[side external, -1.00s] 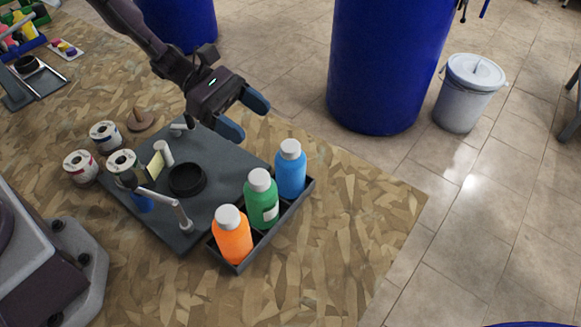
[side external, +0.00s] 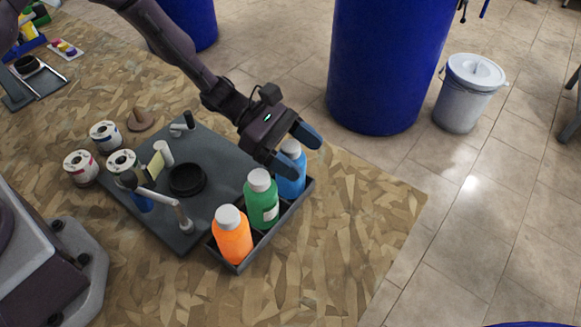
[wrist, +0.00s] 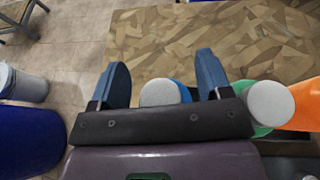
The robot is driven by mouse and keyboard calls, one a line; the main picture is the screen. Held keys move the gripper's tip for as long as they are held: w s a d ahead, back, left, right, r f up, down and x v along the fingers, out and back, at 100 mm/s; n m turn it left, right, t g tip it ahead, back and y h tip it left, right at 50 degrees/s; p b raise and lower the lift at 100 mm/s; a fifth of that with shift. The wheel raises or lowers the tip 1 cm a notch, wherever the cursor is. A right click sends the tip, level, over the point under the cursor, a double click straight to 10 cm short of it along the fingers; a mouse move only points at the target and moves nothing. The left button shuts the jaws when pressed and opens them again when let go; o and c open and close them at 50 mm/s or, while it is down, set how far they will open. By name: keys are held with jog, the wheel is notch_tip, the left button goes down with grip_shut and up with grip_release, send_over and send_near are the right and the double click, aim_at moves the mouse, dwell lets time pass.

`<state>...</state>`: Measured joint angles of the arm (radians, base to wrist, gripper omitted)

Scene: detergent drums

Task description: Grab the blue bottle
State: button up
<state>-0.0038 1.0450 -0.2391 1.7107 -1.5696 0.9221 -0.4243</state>
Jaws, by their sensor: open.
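The blue bottle (side external: 292,174) with a white cap stands upright in the right end compartment of a dark tray (side external: 247,262) in the side view. My gripper (side external: 297,152) is open at the bottle's top, and its fingers partly hide the cap. In the wrist view the bottle's white cap (wrist: 160,93) and a strip of blue lie between my two spread fingers (wrist: 162,78), nearer the right finger. I cannot tell whether either finger touches the bottle.
The green bottle (side external: 262,203) and orange bottle (side external: 232,240) stand beside the blue one in the same tray. A dark board (side external: 215,155) with posts and a black ring lies behind. White-topped rolls (side external: 105,136) are at left. Bare wooden table lies right of the tray.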

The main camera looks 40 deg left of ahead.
jog(key=shift+a+f, duration=0.1)
grip_shut()
